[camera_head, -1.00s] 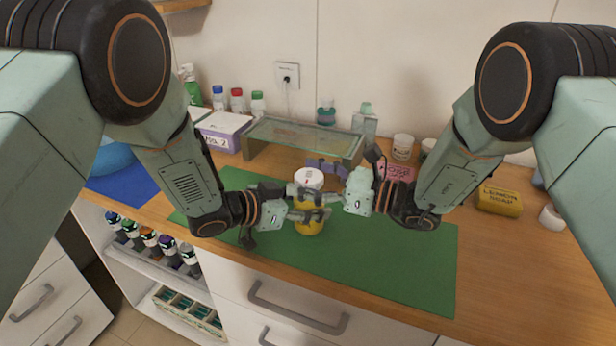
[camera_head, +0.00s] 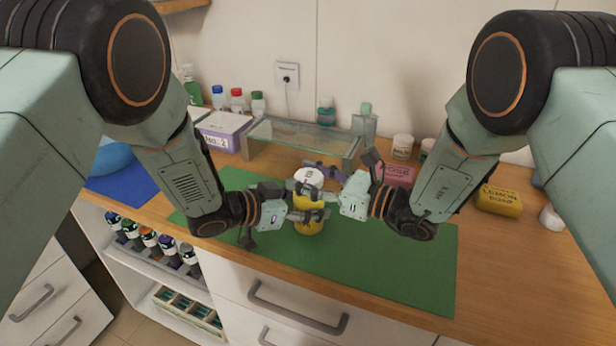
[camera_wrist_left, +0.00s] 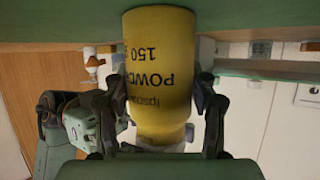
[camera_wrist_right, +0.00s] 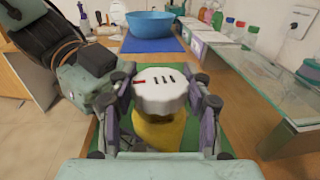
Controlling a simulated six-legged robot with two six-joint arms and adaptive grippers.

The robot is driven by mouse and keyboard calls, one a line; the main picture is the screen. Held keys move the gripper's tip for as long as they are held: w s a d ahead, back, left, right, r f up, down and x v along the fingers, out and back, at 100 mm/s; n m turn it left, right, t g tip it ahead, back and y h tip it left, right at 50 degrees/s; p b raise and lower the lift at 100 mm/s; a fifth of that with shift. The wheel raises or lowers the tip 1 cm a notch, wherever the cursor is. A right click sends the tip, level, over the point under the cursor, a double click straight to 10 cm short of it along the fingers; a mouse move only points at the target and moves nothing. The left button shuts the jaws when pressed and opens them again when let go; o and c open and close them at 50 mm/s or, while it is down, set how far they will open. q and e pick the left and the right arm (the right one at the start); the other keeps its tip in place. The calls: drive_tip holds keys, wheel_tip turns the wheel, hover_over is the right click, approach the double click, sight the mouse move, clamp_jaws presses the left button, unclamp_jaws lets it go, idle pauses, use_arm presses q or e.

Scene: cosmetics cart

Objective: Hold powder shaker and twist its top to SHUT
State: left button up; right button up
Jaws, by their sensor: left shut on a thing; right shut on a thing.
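The powder shaker has a yellow body (camera_head: 309,224) and a white round top (camera_head: 309,177). It stands upright on the green mat (camera_head: 400,262). In the left wrist view the body (camera_wrist_left: 158,70) appears upside down, with its powder label showing. My left gripper (camera_head: 312,215) is shut around the yellow body, one finger on each side. My right gripper (camera_head: 312,190) is shut on the white top, above the left one. In the right wrist view the top (camera_wrist_right: 160,90) lies between the fingers, showing dark slots and a red mark.
A glass shelf (camera_head: 305,135) stands behind the shaker, with a pink soap box (camera_head: 398,174) to its right. A yellow lemon soap (camera_head: 499,200) lies at the far right. Several capped bottles and a labelled box (camera_head: 222,130) stand at the back left. The mat's right part is clear.

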idle(0.4)
drive_tip(key=o, duration=1.2)
drive_tip(key=v, duration=1.2)
drive_tip(key=shift+s, duration=0.15)
drive_tip(key=shift+a, duration=0.1)
use_arm(q)
drive_tip(key=o, duration=1.3)
drive_tip(key=shift+c, duration=0.2)
